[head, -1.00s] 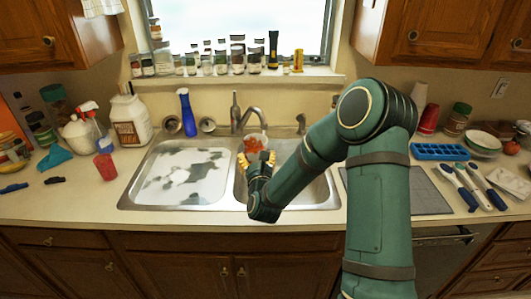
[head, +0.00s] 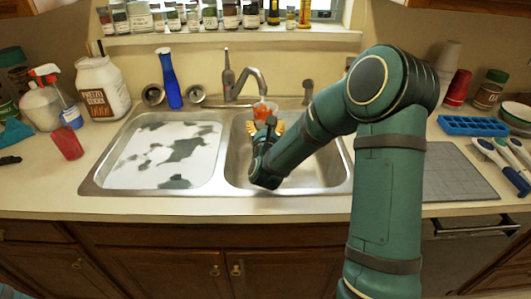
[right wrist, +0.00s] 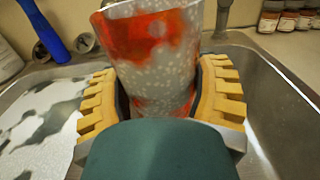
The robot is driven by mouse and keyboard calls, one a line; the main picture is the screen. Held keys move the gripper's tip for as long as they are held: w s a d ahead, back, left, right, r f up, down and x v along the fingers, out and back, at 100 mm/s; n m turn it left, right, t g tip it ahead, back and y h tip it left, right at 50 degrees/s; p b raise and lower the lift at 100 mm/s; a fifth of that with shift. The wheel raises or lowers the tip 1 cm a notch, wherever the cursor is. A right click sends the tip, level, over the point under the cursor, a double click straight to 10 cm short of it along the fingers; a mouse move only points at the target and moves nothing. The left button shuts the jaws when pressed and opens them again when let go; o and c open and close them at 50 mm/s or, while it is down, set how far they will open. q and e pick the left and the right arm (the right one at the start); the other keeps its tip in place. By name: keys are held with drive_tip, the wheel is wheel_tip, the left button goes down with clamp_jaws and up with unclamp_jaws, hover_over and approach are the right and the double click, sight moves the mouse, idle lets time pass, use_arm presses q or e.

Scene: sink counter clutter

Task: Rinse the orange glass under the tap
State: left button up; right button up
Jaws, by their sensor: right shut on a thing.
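The orange glass (head: 264,111) is over the right sink basin (head: 300,178), just below the end of the tap (head: 262,88). My right gripper (head: 266,127) is shut on it. In the right wrist view the glass (right wrist: 155,60) stands nearly upright between the yellow-padded fingers of the right gripper (right wrist: 160,95). Its wall shows red-orange patches and many pale speckles. I cannot clearly tell whether water is running. My left gripper is not in view.
The left basin (head: 165,155) has a pale, patchy surface. A blue bottle (head: 168,78) stands behind it. A red cup (head: 67,143) and a white jug (head: 103,88) are on the left counter. A blue ice tray (head: 472,126) and a grey mat (head: 445,172) lie on the right.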

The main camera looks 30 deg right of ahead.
wheel_tip(320, 180, down, 4)
drive_tip(key=b, duration=0.2)
drive_tip(key=shift+r+b, duration=0.15)
drive_tip(key=shift+b, duration=0.15)
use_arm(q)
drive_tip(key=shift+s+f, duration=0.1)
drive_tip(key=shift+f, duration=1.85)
use_arm(e)
drive_tip(key=f+x, duration=0.3)
drive_tip(key=x, duration=1.3)
drive_tip(key=shift+w+a+f, duration=0.15)
drive_tip(key=shift+a+f, duration=0.1)
drive_tip(key=shift+a, duration=0.1)
drive_tip(key=shift+d, duration=0.1)
drive_tip(key=d+v, duration=0.1)
drive_tip(key=v, duration=0.5)
drive_tip(key=shift+s, duration=0.5)
